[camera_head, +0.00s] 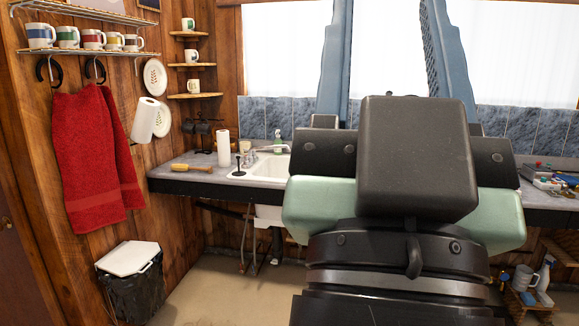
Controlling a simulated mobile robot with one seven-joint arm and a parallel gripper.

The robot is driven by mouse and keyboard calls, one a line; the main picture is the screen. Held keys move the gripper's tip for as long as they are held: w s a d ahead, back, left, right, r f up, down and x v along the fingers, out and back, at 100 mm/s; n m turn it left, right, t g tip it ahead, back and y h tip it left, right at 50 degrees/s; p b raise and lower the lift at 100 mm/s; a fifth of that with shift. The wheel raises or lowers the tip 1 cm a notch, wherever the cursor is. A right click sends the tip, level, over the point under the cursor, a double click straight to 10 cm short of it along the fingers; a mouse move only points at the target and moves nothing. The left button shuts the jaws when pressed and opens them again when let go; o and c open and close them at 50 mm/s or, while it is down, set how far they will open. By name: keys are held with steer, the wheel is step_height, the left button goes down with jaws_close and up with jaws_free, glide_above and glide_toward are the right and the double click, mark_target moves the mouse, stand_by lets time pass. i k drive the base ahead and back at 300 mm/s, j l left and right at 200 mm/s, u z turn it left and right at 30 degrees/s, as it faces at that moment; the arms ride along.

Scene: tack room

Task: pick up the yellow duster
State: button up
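A small yellow object (190,168), which looks like the yellow duster, lies near the front edge of the grey counter (160,175) at the left, to the left of the sink. It is small in the picture, so its exact shape is hard to make out. My arm fills the middle and right of the view and hides much of the counter behind it.
A paper towel roll (223,148) and a sink (263,169) with a faucet are on the counter. A red towel (95,155) hangs on the left wall above a lidded bin (132,285). A tool tray (552,181) is at the right. Floor is clear before the sink.

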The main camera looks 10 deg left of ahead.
mark_target(179, 168)
steer(key=i+u, duration=0.25)
steer(key=i, duration=0.5)
steer(key=i+u, duration=0.1)
steer(key=i, duration=1.5)
steer(key=i+u, duration=0.3)
steer(key=i, duration=0.2)
steer(key=i+l+u, duration=0.2)
steer(key=i+u, duration=0.15)
steer(key=i, duration=0.15)
steer(key=i+l+u, duration=0.3)
steer(key=i, duration=0.15)
steer(key=i+l+u, duration=0.2)
steer(key=i+u, duration=0.2)
steer(key=i+l+u, duration=0.25)
steer(key=u, duration=0.15)
steer(key=i+l+u, duration=0.3)
steer(key=u, duration=0.15)
steer(key=i+l+u, duration=0.2)
steer(key=l+u, duration=0.2)
steer(key=l, duration=0.2)
